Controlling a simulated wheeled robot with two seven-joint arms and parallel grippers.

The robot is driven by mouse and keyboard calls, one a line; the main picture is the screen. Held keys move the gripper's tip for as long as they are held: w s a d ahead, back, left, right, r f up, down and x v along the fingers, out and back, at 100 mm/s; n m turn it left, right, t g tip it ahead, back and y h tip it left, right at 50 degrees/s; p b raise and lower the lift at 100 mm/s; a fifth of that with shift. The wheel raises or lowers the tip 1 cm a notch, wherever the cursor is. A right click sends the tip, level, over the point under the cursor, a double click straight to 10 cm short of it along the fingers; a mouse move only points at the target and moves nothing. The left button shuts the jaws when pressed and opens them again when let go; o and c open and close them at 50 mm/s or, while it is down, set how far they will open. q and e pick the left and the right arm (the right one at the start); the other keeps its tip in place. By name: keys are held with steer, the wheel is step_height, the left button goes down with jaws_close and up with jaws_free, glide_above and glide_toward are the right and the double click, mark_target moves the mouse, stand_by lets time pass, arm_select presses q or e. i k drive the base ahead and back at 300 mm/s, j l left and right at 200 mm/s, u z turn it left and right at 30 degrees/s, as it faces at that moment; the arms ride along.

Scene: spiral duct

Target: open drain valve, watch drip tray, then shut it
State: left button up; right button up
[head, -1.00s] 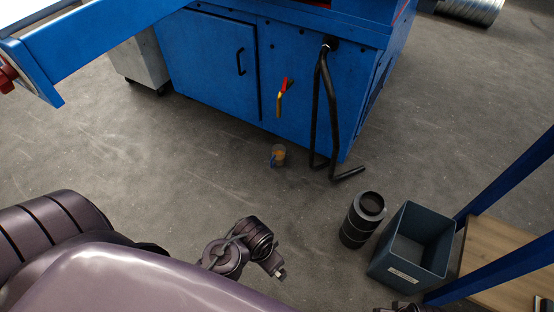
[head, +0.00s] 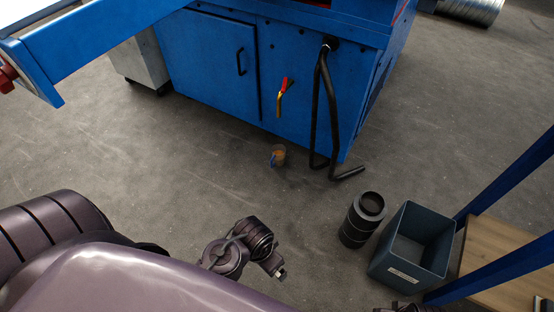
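The drain valve (head: 282,92) is on the front of the blue machine. It has a red lever above a yellow, downward-pointing part. A small see-through cup (head: 279,153) with amber contents and a blue part stands on the floor below it. I see no clear flat drip tray. My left arm comes in from the left; its end, with what looks like the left gripper (head: 280,272), is low and well apart from the valve and cup. Its fingers are too small to read. Only a dark piece of what may be my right arm shows at the bottom edge.
Black hoses (head: 329,110) hang from the machine (head: 205,60) to the floor. A black canister (head: 358,222) and an open grey-blue bin (head: 388,262) stand at the right, beside a blue-framed wooden shelf (head: 500,255). The floor between my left arm and the cup is clear.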

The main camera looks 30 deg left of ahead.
mark_target(285, 84)
steer(key=i+j, duration=0.15)
steer(key=i, duration=0.3)
steer(key=i+j, duration=0.15)
steer(key=i, duration=0.35)
steer(key=j+u, duration=0.05)
